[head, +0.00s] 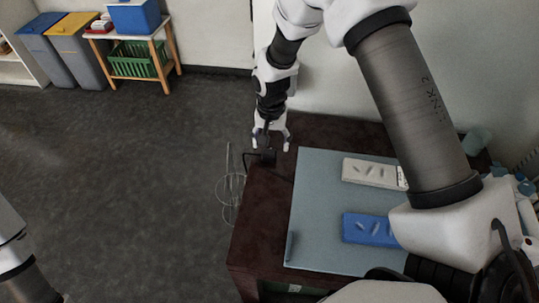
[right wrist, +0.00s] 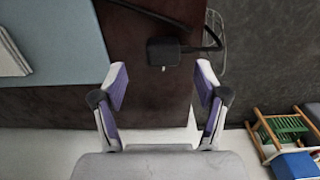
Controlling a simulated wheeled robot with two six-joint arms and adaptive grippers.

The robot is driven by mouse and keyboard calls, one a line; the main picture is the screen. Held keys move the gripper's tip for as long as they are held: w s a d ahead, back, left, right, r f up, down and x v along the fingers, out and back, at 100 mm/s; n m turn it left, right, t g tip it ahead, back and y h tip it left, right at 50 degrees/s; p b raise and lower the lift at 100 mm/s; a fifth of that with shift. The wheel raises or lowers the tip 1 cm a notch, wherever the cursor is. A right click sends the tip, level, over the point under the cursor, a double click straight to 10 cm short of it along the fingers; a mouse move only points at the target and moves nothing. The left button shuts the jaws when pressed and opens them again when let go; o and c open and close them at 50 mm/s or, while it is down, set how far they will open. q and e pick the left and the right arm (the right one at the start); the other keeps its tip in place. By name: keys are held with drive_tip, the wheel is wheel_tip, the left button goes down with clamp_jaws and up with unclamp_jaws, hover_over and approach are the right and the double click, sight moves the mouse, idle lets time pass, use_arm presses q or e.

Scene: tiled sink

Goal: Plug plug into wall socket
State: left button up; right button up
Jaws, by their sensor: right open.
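A black plug (head: 268,157) lies on the dark red-brown tabletop near its left edge in the head view. In the right wrist view the same plug (right wrist: 163,52) sits just beyond the fingertips, with its black cord (right wrist: 213,38) looping off to the right. My right gripper (head: 271,147) points down at the table with its fingers spread. In the right wrist view this gripper (right wrist: 160,78) is open and empty, with the plug centred ahead of the gap. I cannot make out a wall socket. My left arm shows at the lower left, its gripper out of frame.
A blue-grey mat (head: 320,215) on the table carries a white box (head: 368,172) and a blue box (head: 366,229). A wire whisk-like object (head: 230,190) shows left of the table. A wooden stand (head: 163,50) and bins are far left. The pale wall is behind.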

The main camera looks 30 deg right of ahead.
sight(270, 152)
drive_tip(key=f, duration=0.5)
drive_tip(key=shift+w+a+f+p, duration=0.1)
drive_tip(key=shift+w+a+p, duration=0.1)
drive_tip(key=shift+p, duration=0.1)
drive_tip(key=shift+s, duration=0.1)
drive_tip(key=c, duration=1.2)
